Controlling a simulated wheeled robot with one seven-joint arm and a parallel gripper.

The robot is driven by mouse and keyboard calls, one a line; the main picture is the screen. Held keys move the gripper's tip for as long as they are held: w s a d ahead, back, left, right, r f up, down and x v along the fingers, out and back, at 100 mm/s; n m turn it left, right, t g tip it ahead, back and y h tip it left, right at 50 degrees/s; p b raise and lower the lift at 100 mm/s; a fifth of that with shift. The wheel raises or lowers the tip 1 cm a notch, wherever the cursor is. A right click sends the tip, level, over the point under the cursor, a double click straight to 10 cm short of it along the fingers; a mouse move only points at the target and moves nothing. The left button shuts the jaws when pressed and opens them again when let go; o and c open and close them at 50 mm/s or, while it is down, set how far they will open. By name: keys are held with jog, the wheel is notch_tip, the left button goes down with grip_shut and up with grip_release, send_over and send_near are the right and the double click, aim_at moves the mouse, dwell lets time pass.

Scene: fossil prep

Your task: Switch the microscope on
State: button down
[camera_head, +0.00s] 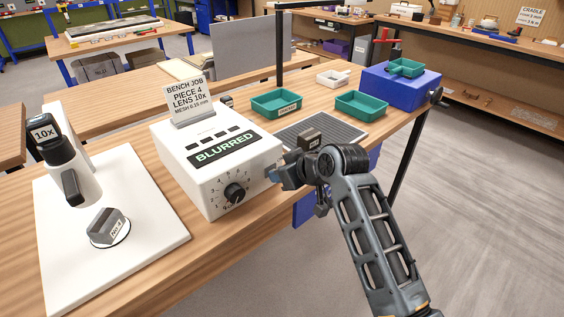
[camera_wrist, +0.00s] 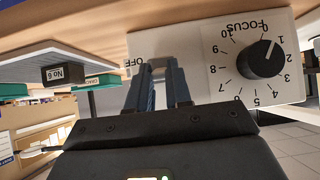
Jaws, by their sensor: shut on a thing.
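The microscope (camera_head: 75,178) with its 10x lens stands on a white base at the left, with a grey piece marked No.4 (camera_head: 108,226) on its stage. Its white control box (camera_head: 190,165) shows BLURRED on its display. The focus knob (camera_head: 235,192) is on the box's front; it also shows in the wrist view (camera_wrist: 261,59), pointing near 1. My gripper (camera_head: 277,173) is at the right end of that front face. In the wrist view its fingers (camera_wrist: 160,70) are at the panel beside an OFF label (camera_wrist: 138,62), shut on the switch, which they mostly hide.
A bench job card (camera_head: 187,98) stands on the box. Right of it are green trays (camera_head: 277,103), a dark mesh mat (camera_head: 340,132) with a block marked No.6 (camera_wrist: 63,74), and a blue box (camera_head: 400,90). Open floor lies right of the bench.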

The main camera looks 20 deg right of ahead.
jog(key=shift+w+r+g+h+p, duration=0.1)
jog(key=shift+r+g+h+p, duration=0.15)
jog(key=shift+g, duration=0.3)
jog(key=shift+w+r+g+h+p, duration=0.15)
jog(key=shift+g+p, duration=0.1)
jog(key=shift+g, duration=0.3)
jog(key=c, duration=1)
grip_release()
jog(key=shift+a, duration=0.1)
jog(key=shift+c, duration=0.2)
jog(key=shift+s+r, duration=0.1)
jog(key=v, duration=0.7)
jog(key=shift+s+r+b, duration=0.15)
jog(key=shift+r+b, duration=0.1)
jog(key=shift+b, duration=0.15)
jog(key=shift+f, duration=0.1)
